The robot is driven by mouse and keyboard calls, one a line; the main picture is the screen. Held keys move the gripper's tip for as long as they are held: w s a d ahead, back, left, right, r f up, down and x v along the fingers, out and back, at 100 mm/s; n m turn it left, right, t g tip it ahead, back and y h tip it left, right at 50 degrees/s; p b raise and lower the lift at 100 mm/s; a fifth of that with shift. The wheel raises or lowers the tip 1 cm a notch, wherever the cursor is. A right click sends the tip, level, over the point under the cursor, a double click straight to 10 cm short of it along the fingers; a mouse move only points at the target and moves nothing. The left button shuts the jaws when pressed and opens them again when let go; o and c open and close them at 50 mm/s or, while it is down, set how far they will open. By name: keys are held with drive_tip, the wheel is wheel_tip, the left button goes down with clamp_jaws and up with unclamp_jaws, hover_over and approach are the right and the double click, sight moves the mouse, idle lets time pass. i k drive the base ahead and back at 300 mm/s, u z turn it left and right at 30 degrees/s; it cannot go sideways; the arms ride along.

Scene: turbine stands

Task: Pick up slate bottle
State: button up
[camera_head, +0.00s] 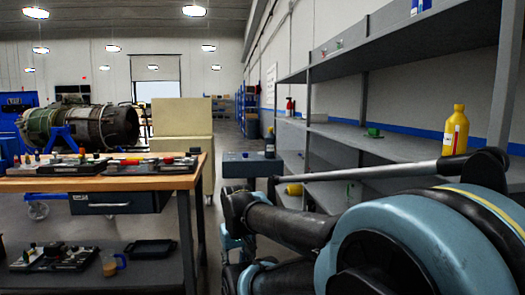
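A small dark, slate-coloured bottle (270,143) stands upright on a blue-grey surface (237,168) in the middle distance, left of the shelving. It is small in the picture, so its details are hard to make out. My arm fills the lower right of the view, with large teal and black links. My gripper's fingers cannot be made out in this view. The bottle is beyond my arm and apart from it.
A wooden-topped workbench (100,183) with tools stands at left. Grey shelves (400,148) at right hold a yellow bottle (455,130) and small items. A turbine engine (85,125) is behind the bench. Open floor shows between bench and shelves.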

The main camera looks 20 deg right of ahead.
sight(270, 139)
drive_tip(key=u, duration=0.05)
drive_tip(key=i, duration=1)
drive_tip(key=z, duration=0.05)
